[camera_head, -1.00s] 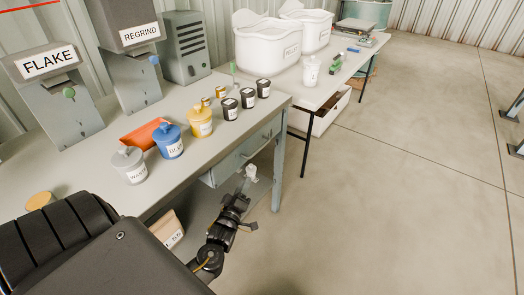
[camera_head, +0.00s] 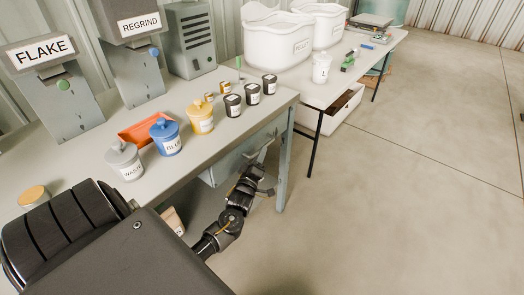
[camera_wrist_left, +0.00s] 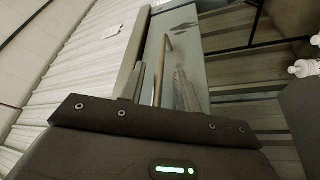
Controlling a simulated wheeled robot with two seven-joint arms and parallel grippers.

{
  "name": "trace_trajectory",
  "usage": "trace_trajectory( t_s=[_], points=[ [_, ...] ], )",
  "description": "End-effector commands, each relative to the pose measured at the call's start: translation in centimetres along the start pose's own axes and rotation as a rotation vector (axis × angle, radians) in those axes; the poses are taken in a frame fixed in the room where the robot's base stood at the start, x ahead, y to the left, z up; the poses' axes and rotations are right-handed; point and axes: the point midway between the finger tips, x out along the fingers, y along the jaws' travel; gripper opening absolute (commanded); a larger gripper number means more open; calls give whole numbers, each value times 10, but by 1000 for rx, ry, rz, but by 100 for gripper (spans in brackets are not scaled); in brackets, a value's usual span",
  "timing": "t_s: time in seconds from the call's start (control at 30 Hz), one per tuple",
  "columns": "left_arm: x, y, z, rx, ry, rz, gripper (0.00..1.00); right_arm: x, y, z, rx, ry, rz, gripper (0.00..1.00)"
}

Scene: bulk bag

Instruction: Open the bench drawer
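The bench drawer (camera_head: 228,166) is a grey-blue front under the bench top at its right end, and it looks shut. Its bar handle (camera_head: 265,147) is partly hidden by my left gripper (camera_head: 262,163). In the left wrist view the handle (camera_wrist_left: 158,78) stands as an upright metal bar between the two fingers of my left gripper (camera_wrist_left: 160,85). Gaps show on both sides of the bar, so the gripper is open around it and not clamped. My right gripper is in no view.
The bench top (camera_head: 75,165) carries a grey jar (camera_head: 124,163), a blue jar (camera_head: 165,139), a yellow jar (camera_head: 201,118) and several dark jars. A bench leg (camera_head: 284,165) stands right of the drawer. The floor (camera_head: 400,210) in front is clear.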

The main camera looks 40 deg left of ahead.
Motion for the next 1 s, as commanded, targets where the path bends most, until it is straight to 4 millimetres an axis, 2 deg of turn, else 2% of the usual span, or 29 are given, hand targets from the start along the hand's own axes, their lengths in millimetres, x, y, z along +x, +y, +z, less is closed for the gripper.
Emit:
trace_trajectory(
  t_s=[0.03, 0.2, 0.53, 0.8, 1.0],
  points=[
    [8, 1, 0, 1, 0, 2, 32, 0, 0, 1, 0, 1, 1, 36],
    [21, 1, 1, 0, -2, 1, 32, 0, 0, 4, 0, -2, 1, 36],
    [23, 0, 1, 0, -2, 0, 32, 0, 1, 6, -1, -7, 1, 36],
    [23, 0, 1, 0, -2, 0, 0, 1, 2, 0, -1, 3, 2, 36],
    [23, 0, 1, 0, -2, 0, 0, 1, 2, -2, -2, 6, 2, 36]
  ],
)
